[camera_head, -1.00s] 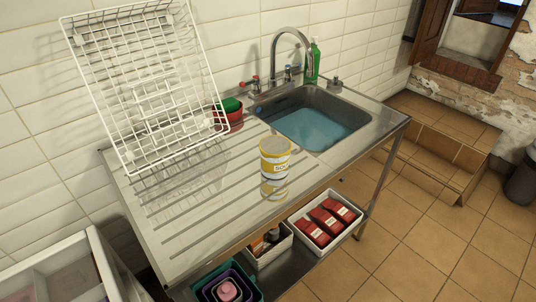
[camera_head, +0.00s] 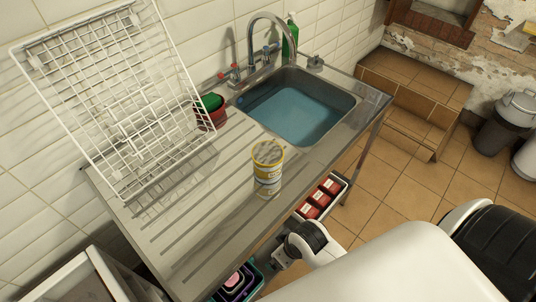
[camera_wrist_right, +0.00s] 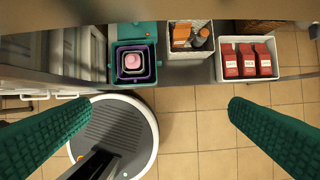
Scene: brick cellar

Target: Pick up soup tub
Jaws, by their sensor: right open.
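The soup tub (camera_head: 267,168) is white and yellow with a grey top. It stands upright on the ribbed steel drainboard (camera_head: 190,215), left of the sink, in the head view. My right gripper shows in the right wrist view (camera_wrist_right: 158,135) as two green fingers spread wide with nothing between them. It points down over the floor in front of the sink unit, and the tub is not in that view. In the head view my right arm comes in at the lower right, below and right of the tub, apart from it. My left gripper is not in view.
A white wire rack (camera_head: 115,100) leans on the wall at the drainboard's back left. A red and green pot (camera_head: 211,112) stands beside it. The sink (camera_head: 300,110) holds water. The lower shelf carries red cartons (camera_wrist_right: 247,60) in a white tray and nested boxes (camera_wrist_right: 134,62).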

